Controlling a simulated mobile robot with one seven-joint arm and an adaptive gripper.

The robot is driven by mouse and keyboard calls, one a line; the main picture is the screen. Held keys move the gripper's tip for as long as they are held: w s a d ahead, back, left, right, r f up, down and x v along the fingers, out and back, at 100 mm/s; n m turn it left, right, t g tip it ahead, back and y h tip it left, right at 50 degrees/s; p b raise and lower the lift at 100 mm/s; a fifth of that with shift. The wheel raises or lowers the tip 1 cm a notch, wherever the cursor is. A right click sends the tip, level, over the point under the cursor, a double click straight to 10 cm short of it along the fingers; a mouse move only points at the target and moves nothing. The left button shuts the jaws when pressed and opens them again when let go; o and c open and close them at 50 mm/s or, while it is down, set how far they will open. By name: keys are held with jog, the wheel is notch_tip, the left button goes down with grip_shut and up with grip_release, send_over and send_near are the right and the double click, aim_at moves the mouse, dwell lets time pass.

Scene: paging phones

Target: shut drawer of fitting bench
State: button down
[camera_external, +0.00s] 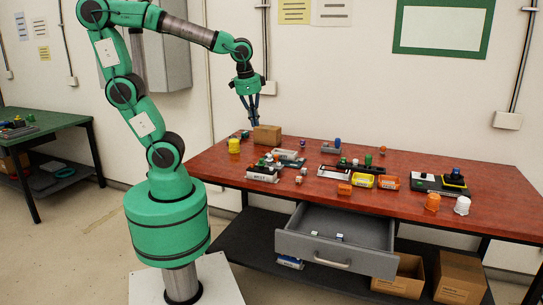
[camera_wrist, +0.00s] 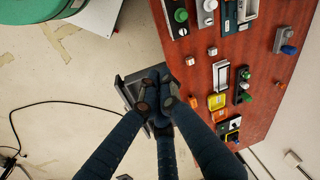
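The fitting bench (camera_external: 400,192) has a red-brown top and a grey drawer (camera_external: 330,254) below its front edge. The drawer stands well open, with a pale handle on its front and a few small items inside. My gripper (camera_external: 254,122) hangs fingers-down above the bench's left end, well apart from the drawer. In the wrist view, the fingertips (camera_wrist: 156,100) look close together with nothing seen between them. Whether they touch is unclear. The grey drawer (camera_wrist: 122,88) shows partly behind them, and the bench top (camera_wrist: 205,72) lies to their right.
A cardboard box (camera_external: 267,135), an orange pot (camera_external: 432,202), a white pot (camera_external: 462,206) and several switch parts stand on the bench. Open cartons (camera_external: 459,279) sit on the dark lower shelf. A green table (camera_external: 45,122) is at left. The floor before the drawer looks clear.

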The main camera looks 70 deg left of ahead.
jog(key=w+d+f+m+g+y+p, duration=0.1)
jog(key=w+d+f+m+y, duration=0.2)
jog(key=d, duration=0.4)
jog(key=w+d+f+m+g+y+p, duration=0.1)
jog(key=w+d+f+m+g+y, duration=0.15)
jog(key=d+f, duration=0.3)
jog(key=m+t+y+p, duration=0.1)
jog(key=m+t+y, duration=0.1)
jog(key=m+y, duration=0.3)
send_over(291, 246)
jog(key=w+a, duration=0.3)
jog(key=a, duration=0.1)
notch_tip(291, 246, down, 10)
jog(key=m+h, duration=0.1)
jog(key=h, duration=0.1)
jog(key=s+d+f+m+t+y+p, duration=0.1)
jog(key=s+d+f+m+t, duration=0.5)
jog(key=f, duration=0.6)
jog(key=s+d+f+m+t+y+p, duration=0.1)
jog(key=s+d+f+m+t+y, duration=0.1)
jog(key=s+d+f+m+t, duration=0.3)
jog(key=s+d+f+t, duration=0.1)
jog(key=s+d+f, duration=0.3)
jog(key=d+f, duration=0.1)
jog(key=shift+f+m+p, duration=0.35)
jog(key=shift+f, duration=0.5)
